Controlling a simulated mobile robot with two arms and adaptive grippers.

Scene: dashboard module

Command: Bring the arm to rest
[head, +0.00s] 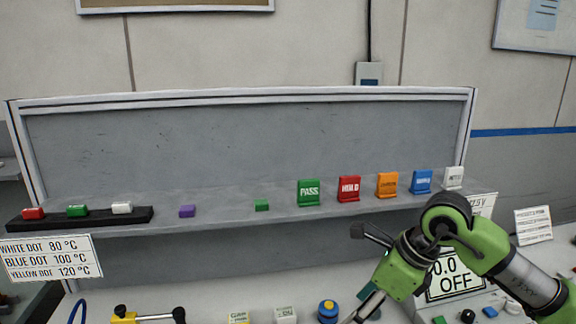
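My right arm comes in from the right in the head view, with a green wrist and dark joints. My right gripper (368,300) points down and left over the front of the bench, below the shelf. Its fingers are seen edge-on and partly overlap, so I cannot tell whether it is open or shut. Nothing clearly shows between the fingers. The arm partly covers a display reading "0.0 OFF" (457,283). My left gripper is not in view.
A grey shelf (230,208) carries green PASS (309,192), red HOLD (349,189), orange, blue and white blocks. A black rack (100,219) is at left.

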